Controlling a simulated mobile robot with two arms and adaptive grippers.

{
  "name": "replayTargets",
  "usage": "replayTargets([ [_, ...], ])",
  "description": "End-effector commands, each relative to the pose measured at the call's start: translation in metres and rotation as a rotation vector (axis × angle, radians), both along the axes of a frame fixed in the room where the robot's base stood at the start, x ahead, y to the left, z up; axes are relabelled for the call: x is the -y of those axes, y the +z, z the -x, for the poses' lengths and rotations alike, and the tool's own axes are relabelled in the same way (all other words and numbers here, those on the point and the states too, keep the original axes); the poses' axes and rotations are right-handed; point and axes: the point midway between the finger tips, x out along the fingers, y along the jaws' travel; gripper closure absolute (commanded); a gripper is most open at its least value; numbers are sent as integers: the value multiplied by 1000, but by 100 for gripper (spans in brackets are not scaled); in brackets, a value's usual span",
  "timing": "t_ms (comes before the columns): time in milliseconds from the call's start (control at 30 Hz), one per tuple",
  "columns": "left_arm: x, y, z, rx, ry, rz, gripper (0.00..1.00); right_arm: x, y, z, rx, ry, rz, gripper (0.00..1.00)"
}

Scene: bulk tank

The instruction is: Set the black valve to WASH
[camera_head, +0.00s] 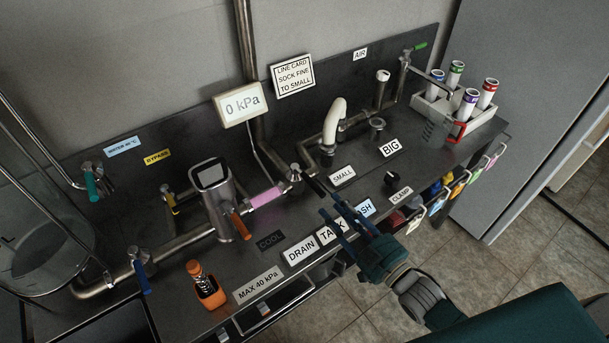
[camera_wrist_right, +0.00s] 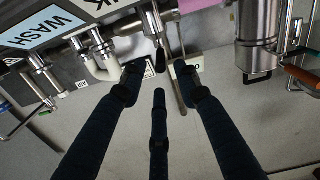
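The black valve's handle (camera_head: 315,186) sticks out from a steel valve body (camera_head: 296,172) at the right end of the pink section, pointing toward the front right. In the right wrist view a dark handle (camera_wrist_right: 160,60) shows between the spread fingertips, with no clear contact. The labels DRAIN (camera_head: 300,249), TANK (camera_head: 331,232) and blue WASH (camera_head: 366,208) lie along the front; my fingers partly cover WASH. My right gripper (camera_head: 335,212) is open, its fingers reaching toward the handle; it also shows in the right wrist view (camera_wrist_right: 160,88). My left gripper is out of view.
A white curved pipe (camera_head: 334,122) rises behind the valve. An orange-handled valve (camera_head: 240,226) and a gauge reading 0 kPa (camera_head: 241,105) stand left. A rack of tubes (camera_head: 484,122) is at the back right. Open floor lies in front.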

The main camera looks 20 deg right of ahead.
Motion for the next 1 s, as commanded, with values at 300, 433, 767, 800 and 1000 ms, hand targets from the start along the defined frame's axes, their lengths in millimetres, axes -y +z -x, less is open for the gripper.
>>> replayTargets([
  [300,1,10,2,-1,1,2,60,-17,4,-46,5,0,-2,68],
  [433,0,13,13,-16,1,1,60,-25,2,-69,3,0,-1,68],
  [767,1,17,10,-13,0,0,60,-36,0,-99,1,0,0,68],
  [800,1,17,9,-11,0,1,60,-37,0,-100,1,0,0,68],
  [1000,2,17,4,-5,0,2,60,-37,0,-100,0,0,0,68],
])
